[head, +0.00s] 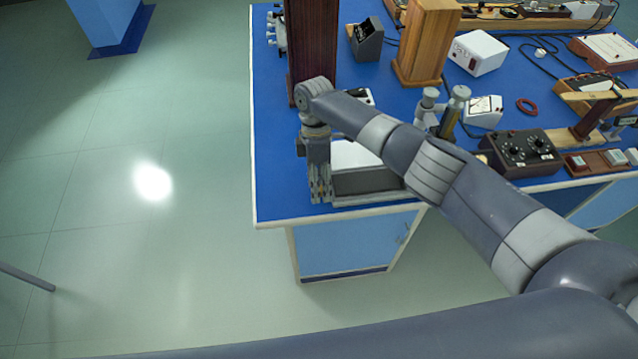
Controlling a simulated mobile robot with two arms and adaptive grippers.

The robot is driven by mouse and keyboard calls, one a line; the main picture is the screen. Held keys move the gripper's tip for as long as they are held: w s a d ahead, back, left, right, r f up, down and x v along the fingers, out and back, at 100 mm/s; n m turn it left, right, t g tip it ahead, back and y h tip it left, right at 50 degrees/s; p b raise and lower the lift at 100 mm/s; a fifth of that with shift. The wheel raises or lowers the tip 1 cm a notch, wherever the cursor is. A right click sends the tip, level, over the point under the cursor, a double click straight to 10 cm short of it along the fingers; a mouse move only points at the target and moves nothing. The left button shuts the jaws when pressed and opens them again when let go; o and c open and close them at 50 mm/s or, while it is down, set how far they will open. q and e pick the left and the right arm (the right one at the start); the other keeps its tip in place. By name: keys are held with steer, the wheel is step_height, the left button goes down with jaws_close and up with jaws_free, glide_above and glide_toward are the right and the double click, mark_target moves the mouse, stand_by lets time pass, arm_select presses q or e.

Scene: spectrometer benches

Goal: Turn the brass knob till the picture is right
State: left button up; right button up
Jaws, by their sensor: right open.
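My right gripper (321,196) points down at the front left corner of the blue-topped bench (268,190). Its arm comes in from the right, across the bench. By its fingers, on their right, stands a low grey instrument box (368,182) with a pale top, partly behind my arm. I cannot tell whether the fingers touch the box. The gripper is open, with nothing visible in it. I cannot make out a brass knob or a picture; the gripper and arm may hide them. My left gripper is not in view.
A dark wooden post (311,45) and a lighter wooden post (427,42) stand behind my gripper. A black box with dials (522,152), a white meter (484,110) and a red ring (527,106) lie to the right.

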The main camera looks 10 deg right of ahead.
steer(key=v, duration=1.1)
steer(key=shift+r, duration=0.35)
steer(key=shift+w, duration=0.1)
